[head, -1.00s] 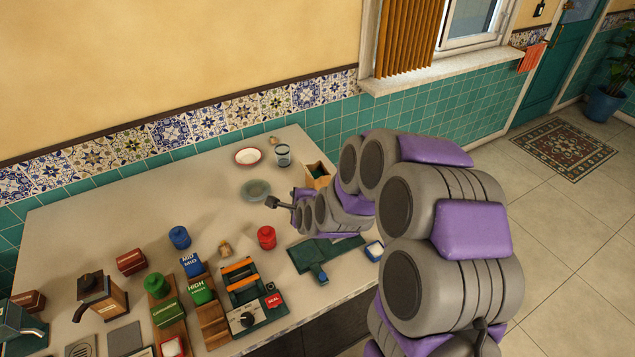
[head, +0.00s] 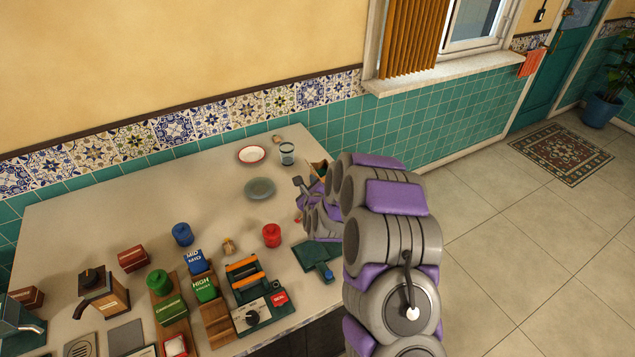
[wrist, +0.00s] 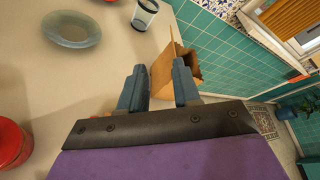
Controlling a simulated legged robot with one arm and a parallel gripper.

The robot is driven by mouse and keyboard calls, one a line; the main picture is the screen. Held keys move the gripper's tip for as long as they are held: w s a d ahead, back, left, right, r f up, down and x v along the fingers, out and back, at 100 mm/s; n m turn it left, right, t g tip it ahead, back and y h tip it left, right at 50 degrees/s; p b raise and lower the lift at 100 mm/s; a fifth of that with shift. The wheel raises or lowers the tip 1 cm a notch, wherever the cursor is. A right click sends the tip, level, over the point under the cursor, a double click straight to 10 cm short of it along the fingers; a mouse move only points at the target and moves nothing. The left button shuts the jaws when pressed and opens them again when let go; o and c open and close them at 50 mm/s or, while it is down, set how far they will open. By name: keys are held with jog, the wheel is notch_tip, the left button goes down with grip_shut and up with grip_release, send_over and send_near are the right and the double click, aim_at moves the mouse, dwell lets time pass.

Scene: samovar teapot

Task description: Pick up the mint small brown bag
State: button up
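Another small brown item (head: 276,139) lies at the back edge of the table. No mint label is readable on either, so I cannot tell which is the mint bag. My gripper (head: 299,188) is above the right end of the table, well away from the first bag. A brownish patch left of the fingers is mostly hidden.
A grey-green plate (head: 260,189), a white bowl (head: 251,155) and a glass (head: 287,152) stand near the gripper. A red canister (head: 271,235), blue canister (head: 182,234), grinder (head: 103,290) and sealing device (head: 258,308) crowd the front. The table's middle left is clear.

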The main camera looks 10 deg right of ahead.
aim_at(312, 168)
jog(key=w+d, duration=0.1)
jog(key=w, duration=0.2)
jog(key=w+d+f+b, duration=0.1)
jog(key=w, duration=0.2)
jog(key=w+d+f+b, duration=0.1)
jog(key=w, duration=0.3)
jog(key=shift+f, duration=0.25)
jog(key=shift+w+b, duration=0.3)
jog(key=shift+w, duration=0.05)
jog(key=shift+a, duration=0.8)
jog(key=c, duration=0.3)
jog(key=shift+d, duration=0.6)
grip_shut()
jog(key=shift+a, duration=0.15)
